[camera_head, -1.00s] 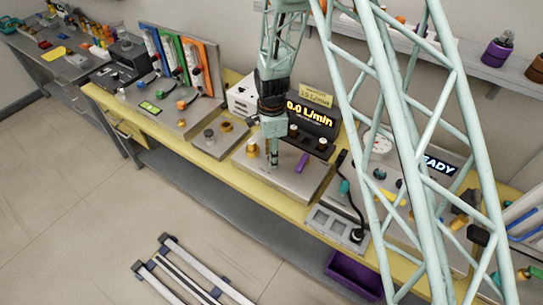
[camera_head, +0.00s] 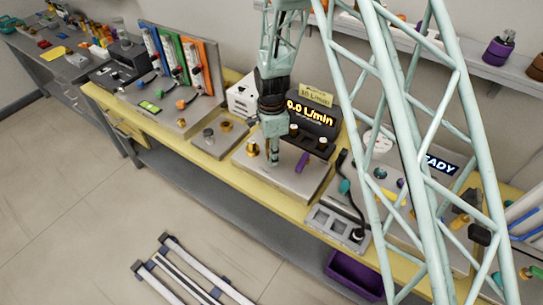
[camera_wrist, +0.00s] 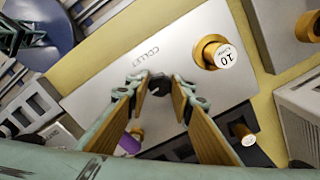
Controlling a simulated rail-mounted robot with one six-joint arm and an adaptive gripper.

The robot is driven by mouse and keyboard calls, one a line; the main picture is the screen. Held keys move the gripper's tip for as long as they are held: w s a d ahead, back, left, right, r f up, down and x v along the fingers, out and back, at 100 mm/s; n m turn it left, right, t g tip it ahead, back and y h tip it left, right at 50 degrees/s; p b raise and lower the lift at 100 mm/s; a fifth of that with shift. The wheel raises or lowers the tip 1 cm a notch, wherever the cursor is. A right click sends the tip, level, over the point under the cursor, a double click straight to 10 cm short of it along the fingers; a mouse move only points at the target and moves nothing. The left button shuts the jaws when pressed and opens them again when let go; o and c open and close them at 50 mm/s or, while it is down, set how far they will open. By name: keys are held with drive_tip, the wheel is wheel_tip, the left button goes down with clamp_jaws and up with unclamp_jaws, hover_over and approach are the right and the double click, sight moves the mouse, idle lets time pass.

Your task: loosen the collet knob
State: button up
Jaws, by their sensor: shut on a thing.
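The dark collet knob (camera_wrist: 159,82) sits on the pale metal plate (camera_wrist: 185,40), beside the printed word COLLET in the wrist view. My gripper (camera_wrist: 157,90) points down at the plate, with its two tan-padded fingers on either side of the knob and shut on it. In the head view my gripper (camera_head: 273,160) stands upright over the front part of the metal unit (camera_head: 310,182). The knob cannot be made out there behind the fingers.
A gold cylinder marked 10 (camera_wrist: 217,55) stands close by on the plate. A purple lever (camera_head: 302,162) is right of my gripper. A display (camera_head: 312,115) reading 0.0 L/min stands behind. A purple bin (camera_head: 353,275) is below the bench front.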

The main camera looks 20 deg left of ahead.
drive_tip(key=n+b, duration=0.2)
drive_tip(key=n, duration=0.2)
drive_tip(key=n+b, duration=0.1)
drive_tip(key=n, duration=0.3)
drive_tip(key=shift+d+n+b, duration=0.1)
drive_tip(key=shift+n+b, duration=0.2)
drive_tip(key=shift+b, duration=0.05)
drive_tip(key=n+b, duration=0.1)
drive_tip(key=n, duration=0.3)
drive_tip(key=shift+n, duration=0.3)
drive_tip(key=n+b, duration=0.1)
drive_tip(key=n, duration=0.2)
drive_tip(key=shift+n, duration=0.4)
drive_tip(key=n, duration=0.4)
drive_tip(key=shift+d+n+b, duration=0.1)
drive_tip(key=shift+n+b, duration=0.2)
drive_tip(key=shift+b, duration=0.1)
drive_tip(key=n, duration=0.3)
drive_tip(key=shift+n, duration=0.4)
drive_tip(key=n+b, duration=0.1)
drive_tip(key=n, duration=0.3)
drive_tip(key=shift+w+n, duration=0.1)
drive_tip(key=shift+n, duration=2.3)
